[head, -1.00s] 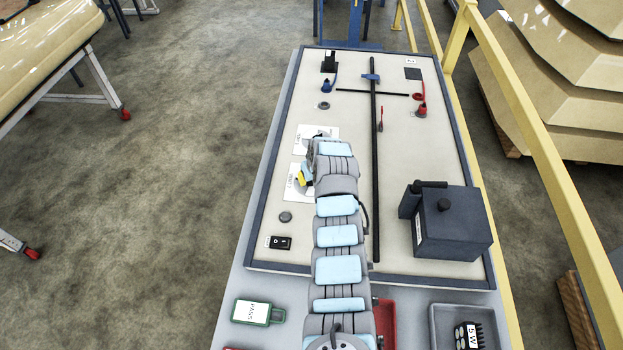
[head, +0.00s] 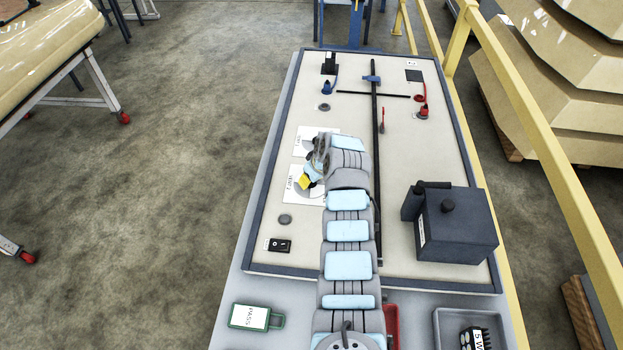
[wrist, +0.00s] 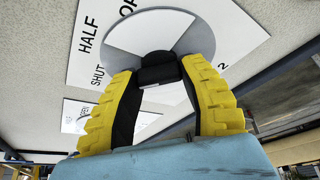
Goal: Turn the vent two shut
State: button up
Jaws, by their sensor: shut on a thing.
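The vent two plate (head: 299,172) is the nearer of two white cards on the panel's left side. In the wrist view the plate (wrist: 92,58) carries the words HALF and SHUT, part of another word, and a 2. On it is a round grey and white dial with a black knob (wrist: 160,72) at its middle. My gripper (wrist: 160,75) has its yellow-backed fingers shut on the knob, one on each side. The fingers and blue palm hide the dial's lower part, so its exact setting is unclear. In the head view my gripper (head: 305,182) is over the plate.
The vent one plate (head: 303,143) lies just beyond. A black rocker switch (head: 279,245) and a grey button (head: 285,219) are nearer. A dark box (head: 456,224) stands at the right, past a long black bar (head: 376,130).

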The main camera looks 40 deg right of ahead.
jog(key=o, duration=1.2)
jog(key=shift+f, duration=0.1)
jog(key=shift+v, duration=1.3)
jog(key=v, duration=0.9)
jog(key=shift+r, duration=0.25)
